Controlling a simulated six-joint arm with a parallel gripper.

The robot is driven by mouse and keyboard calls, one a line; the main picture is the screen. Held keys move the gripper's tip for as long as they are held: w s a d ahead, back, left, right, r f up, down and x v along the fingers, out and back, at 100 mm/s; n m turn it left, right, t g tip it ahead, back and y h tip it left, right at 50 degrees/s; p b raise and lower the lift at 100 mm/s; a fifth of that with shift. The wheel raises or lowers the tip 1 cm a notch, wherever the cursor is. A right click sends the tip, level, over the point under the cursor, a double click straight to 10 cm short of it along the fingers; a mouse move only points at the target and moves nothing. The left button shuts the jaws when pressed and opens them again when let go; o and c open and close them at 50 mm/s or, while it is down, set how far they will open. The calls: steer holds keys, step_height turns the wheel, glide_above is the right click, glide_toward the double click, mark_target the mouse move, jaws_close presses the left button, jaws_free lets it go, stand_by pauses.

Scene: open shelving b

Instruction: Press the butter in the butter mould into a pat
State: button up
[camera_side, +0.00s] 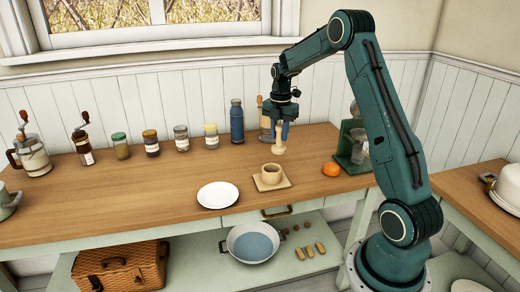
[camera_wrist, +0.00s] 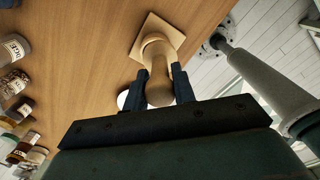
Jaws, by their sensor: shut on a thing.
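My gripper (camera_side: 284,120) is shut on a pale wooden plunger (camera_side: 279,147), held upright above the table. The plunger's lower end is behind and a little right of the butter mould in the side view, and apart from it. The mould (camera_side: 270,174) is a small tan round cup on a square wooden board (camera_side: 285,183). In the wrist view the plunger (camera_wrist: 158,93) sits between my two dark fingers and covers most of the mould; the board (camera_wrist: 171,27) shows around it. I cannot make out the butter inside.
A white plate (camera_side: 217,195) lies left of the board. An orange (camera_side: 331,169) and a green-based appliance (camera_side: 349,150) stand to the right. Several jars, a blue bottle (camera_side: 237,122) and grinders line the back. The table between the jars and plate is clear.

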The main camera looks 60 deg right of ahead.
steer(key=shift+w+a+f, duration=0.8)
steer(key=shift+a+f, duration=0.15)
steer(key=shift+a, duration=0.1)
steer(key=shift+f, duration=0.2)
steer(key=shift+f, duration=3.15)
steer(key=shift+o, duration=1.2)
jaws_close()
